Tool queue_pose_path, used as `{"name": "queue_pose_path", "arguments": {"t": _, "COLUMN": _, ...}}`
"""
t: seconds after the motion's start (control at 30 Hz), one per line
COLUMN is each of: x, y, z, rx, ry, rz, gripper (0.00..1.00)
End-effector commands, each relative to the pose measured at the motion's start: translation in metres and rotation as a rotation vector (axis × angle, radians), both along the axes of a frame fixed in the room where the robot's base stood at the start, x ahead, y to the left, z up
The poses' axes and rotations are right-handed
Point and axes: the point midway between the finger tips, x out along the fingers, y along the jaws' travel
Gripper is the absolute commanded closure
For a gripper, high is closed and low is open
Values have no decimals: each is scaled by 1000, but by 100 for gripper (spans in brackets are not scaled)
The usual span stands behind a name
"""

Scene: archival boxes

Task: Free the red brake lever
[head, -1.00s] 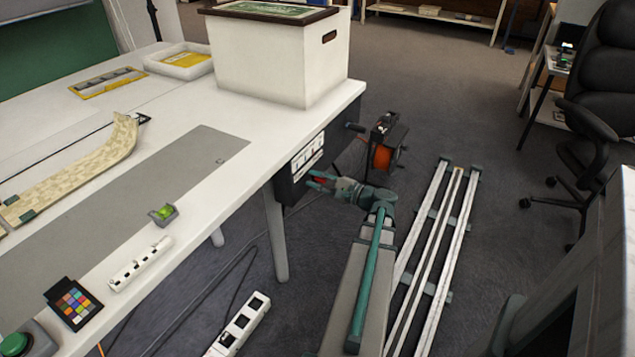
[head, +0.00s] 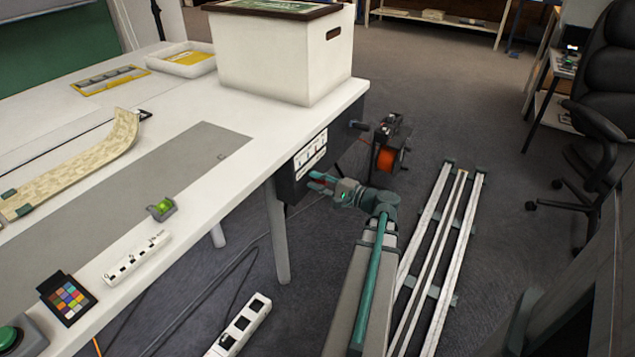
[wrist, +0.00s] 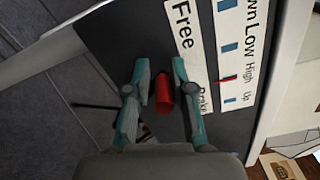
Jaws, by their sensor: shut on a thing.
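The red brake lever (wrist: 163,95) is a short red cylinder standing out from a dark panel (wrist: 120,32). The panel hangs under the table's edge and also shows in the head view (head: 286,181). A white label strip (wrist: 184,40) beside the lever reads "Free" at one end and "Brake" at the other. The lever is at the Brake end. My gripper (wrist: 160,68) has its two teal fingers on either side of the lever and is shut on it. In the head view my gripper (head: 317,182) reaches the panel from the right; the lever is mostly hidden there.
A second label strip (wrist: 232,50) has blue marks and a small red pointer near High. An orange reel (head: 388,158) stands behind my arm. The white table (head: 236,97) with a box (head: 285,60) lies above the panel. White rails (head: 437,240) run along the floor.

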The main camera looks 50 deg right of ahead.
Motion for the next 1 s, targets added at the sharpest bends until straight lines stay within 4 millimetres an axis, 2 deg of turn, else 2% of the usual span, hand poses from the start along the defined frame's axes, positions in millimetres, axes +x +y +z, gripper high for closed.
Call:
{"name": "queue_pose_path", "arguments": {"t": 0.43, "x": 0, "y": -4, "z": 1, "rx": -4, "ry": -2, "rz": -9, "gripper": 100}}
{"name": "queue_pose_path", "arguments": {"t": 0.47, "x": 0, "y": -4, "z": 1, "rx": -4, "ry": -2, "rz": -9, "gripper": 75}}
{"name": "queue_pose_path", "arguments": {"t": 0.57, "x": 0, "y": -3, "z": 1, "rx": -4, "ry": -2, "rz": -8, "gripper": 59}}
{"name": "queue_pose_path", "arguments": {"t": 0.87, "x": -1, "y": -1, "z": 0, "rx": -2, "ry": -1, "rz": -3, "gripper": 59}}
{"name": "queue_pose_path", "arguments": {"t": 1.0, "x": -7, "y": -2, "z": 0, "rx": -2, "ry": 0, "rz": -3, "gripper": 59}}
